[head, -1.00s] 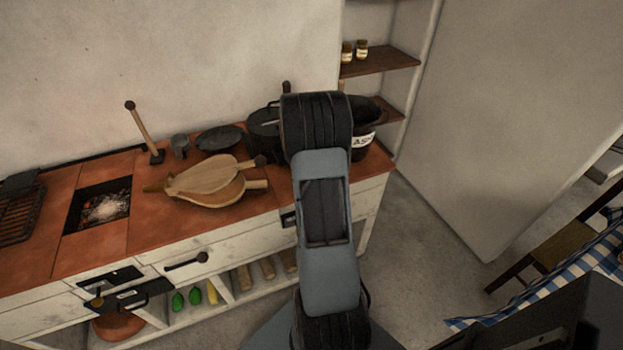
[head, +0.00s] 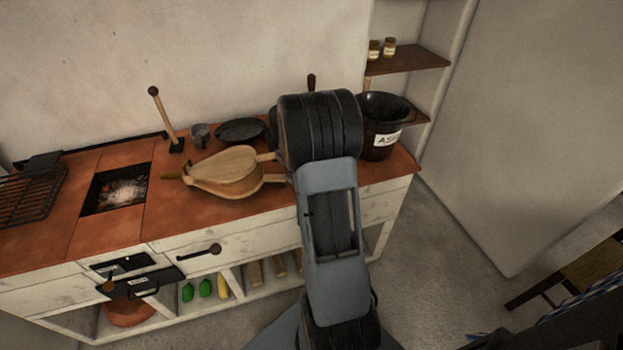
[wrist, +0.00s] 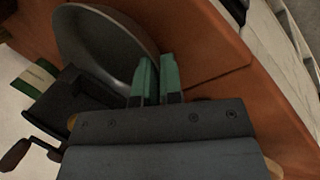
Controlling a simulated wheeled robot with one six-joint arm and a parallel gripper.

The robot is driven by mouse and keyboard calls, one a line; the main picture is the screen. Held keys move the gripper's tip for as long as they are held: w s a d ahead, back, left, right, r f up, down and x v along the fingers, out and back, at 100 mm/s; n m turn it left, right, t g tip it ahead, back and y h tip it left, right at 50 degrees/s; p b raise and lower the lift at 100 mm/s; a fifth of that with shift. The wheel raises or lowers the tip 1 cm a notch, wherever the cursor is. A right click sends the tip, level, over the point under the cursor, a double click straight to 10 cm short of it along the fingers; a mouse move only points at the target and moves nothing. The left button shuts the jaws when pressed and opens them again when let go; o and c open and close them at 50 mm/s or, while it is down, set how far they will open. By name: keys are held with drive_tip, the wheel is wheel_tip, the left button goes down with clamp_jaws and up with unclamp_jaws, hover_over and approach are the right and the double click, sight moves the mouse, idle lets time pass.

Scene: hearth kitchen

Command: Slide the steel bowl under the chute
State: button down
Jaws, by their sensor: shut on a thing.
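The steel bowl (wrist: 92,42) is a round grey bowl in the upper left of the wrist view, on the red-brown worktop. My gripper (wrist: 157,78), with green fingertips, is shut on its near right rim. A dark box-shaped device with a crank (wrist: 72,100) stands just beside the bowl, at lower left in the wrist view. I cannot make out its chute clearly. In the head view my arm hides the gripper and the bowl. Only a wooden knob (head: 312,82) shows above the arm there.
Bellows (head: 225,172) lie on the worktop left of my arm. An ash bucket (head: 378,138) stands right of my arm. A fire pit (head: 118,190) is further left.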

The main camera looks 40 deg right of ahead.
drive_tip(key=shift+a+f, duration=0.1)
drive_tip(key=shift+a, duration=0.15)
drive_tip(key=c, duration=1.2)
unclamp_jaws()
drive_tip(key=shift+w, duration=0.1)
drive_tip(key=shift+d, duration=0.1)
drive_tip(key=shift+r, duration=0.2)
drive_tip(key=shift+p+v, duration=0.7)
drive_tip(key=shift+v, duration=0.2)
drive_tip(key=w+p+v, duration=0.1)
drive_tip(key=p+v, duration=0.2)
drive_tip(key=v, duration=0.3)
drive_tip(key=shift+s, duration=0.5)
